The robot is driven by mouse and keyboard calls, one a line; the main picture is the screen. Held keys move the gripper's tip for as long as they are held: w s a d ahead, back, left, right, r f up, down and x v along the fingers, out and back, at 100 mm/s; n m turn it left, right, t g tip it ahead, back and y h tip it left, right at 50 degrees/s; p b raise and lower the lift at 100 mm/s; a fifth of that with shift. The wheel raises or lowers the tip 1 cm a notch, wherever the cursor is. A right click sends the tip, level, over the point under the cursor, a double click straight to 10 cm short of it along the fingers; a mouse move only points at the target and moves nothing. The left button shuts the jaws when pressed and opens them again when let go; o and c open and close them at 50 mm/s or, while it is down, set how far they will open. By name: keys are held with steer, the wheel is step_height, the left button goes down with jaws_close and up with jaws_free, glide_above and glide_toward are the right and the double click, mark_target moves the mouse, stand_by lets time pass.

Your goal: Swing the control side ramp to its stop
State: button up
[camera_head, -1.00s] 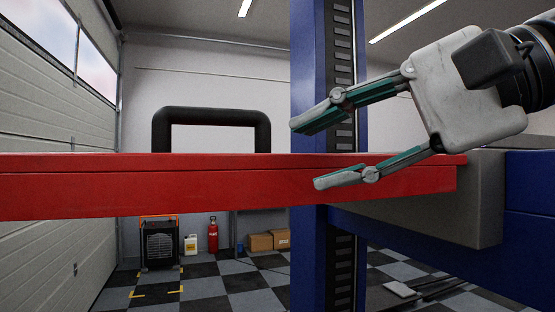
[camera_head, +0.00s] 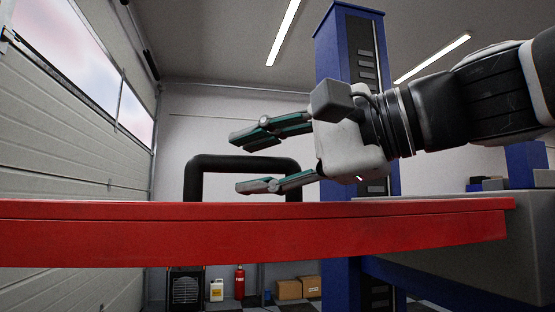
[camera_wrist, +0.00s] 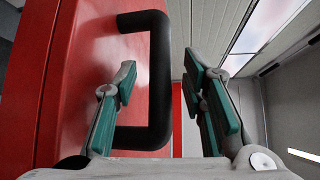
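The red ramp (camera_head: 250,240) spans the lower part of the head view as a long flat slab; its right end is by a grey block. A black U-shaped handle (camera_head: 192,180) stands up from its far side. My gripper (camera_head: 243,163) is open and empty, pointing left above the ramp, and its fingers overlap the handle in the picture. In the wrist view the handle's long bar (camera_wrist: 160,85) shows in the gap between my open fingers (camera_wrist: 158,72), with the ramp's red face (camera_wrist: 85,55) to the left. I cannot tell how far past the fingertips the bar lies.
A blue lift post (camera_head: 350,50) rises behind my gripper. A grey block (camera_head: 440,260) is at the ramp's right end. A heater (camera_head: 185,288), a yellow-white jug (camera_head: 216,290), a red extinguisher (camera_head: 239,283) and cardboard boxes (camera_head: 290,289) stand at the back. A panelled door (camera_head: 70,120) is at left.

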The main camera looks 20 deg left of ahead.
steer(key=shift+x, duration=1.1)
jaws_close()
steer(key=shift+f, duration=0.4)
steer(key=w+d+f+n+h+b, duration=0.15)
steer(key=f+b, duration=0.25)
steer(key=f, duration=0.5)
steer(key=w+d+f+n+t+h+b, duration=0.1)
steer(key=d+f+n+h+b, duration=0.2)
steer(key=f, duration=0.7)
steer(key=w+d+f+h+b, duration=0.25)
steer(key=f+b, duration=0.25)
steer(key=f, duration=0.4)
steer(key=w+d+f+n+t+h+b, duration=0.1)
steer(key=w+d+f+h+b, duration=0.1)
steer(key=d+f, duration=0.4)
steer(key=shift+w+d+f+t+b, duration=0.3)
steer(key=shift+w+f+b, duration=0.15)
steer(key=shift+w+b, duration=0.15)
